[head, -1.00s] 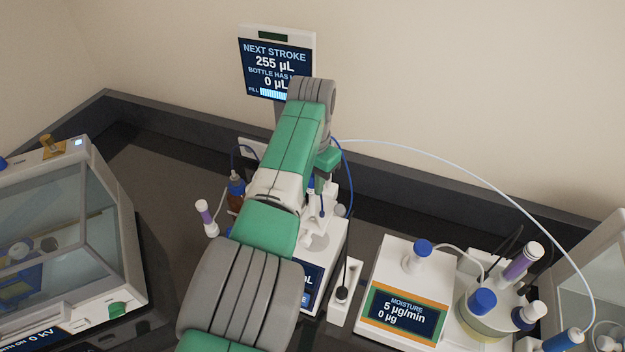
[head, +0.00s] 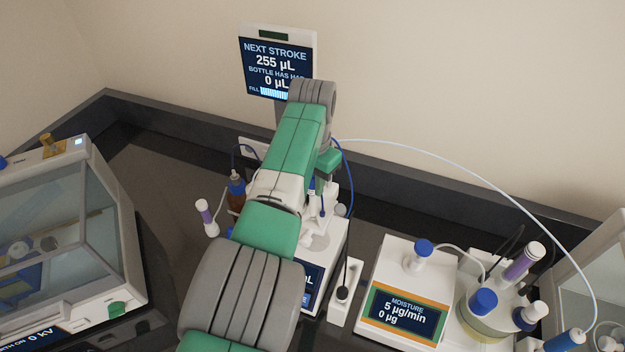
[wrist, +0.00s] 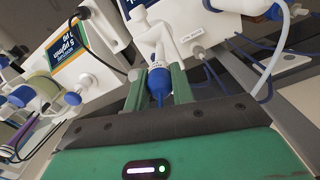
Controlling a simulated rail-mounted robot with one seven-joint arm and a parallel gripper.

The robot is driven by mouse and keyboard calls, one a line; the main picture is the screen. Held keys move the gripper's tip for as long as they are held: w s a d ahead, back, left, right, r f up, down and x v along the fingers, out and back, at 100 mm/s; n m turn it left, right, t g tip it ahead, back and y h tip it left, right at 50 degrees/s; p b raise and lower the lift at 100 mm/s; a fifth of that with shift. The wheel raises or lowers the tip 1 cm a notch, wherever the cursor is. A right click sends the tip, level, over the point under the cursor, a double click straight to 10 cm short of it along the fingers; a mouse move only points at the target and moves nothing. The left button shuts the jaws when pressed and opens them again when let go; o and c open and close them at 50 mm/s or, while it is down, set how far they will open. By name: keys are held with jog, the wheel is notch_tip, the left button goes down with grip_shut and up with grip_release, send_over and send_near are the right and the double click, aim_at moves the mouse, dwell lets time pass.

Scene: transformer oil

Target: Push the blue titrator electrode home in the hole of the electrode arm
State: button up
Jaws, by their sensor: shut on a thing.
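In the wrist view, my gripper (wrist: 158,78) has its two green fingers on either side of the blue titrator electrode (wrist: 158,88) and is shut on it. The electrode's blue tapered head shows between the fingers, with a pale band at its upper end in the picture. The white electrode arm (wrist: 149,35) lies just beyond it, in line with the electrode. The hole and how deep the electrode sits in it cannot be made out.
A moisture titrator (head: 408,300) with a vessel and several blue-capped parts stands at right. A display (head: 276,62) rises behind.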

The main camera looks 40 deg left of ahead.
aim_at(313, 215)
jog(key=shift+f+b, duration=4.2)
jog(key=shift+f, duration=0.6)
jog(key=o, duration=1)
jog(key=shift+o, duration=0.2)
notch_tip(313, 215, up, 8)
jog(key=shift+f+p, duration=0.1)
jog(key=shift+p, duration=0.4)
jog(key=shift+w+d, duration=0.1)
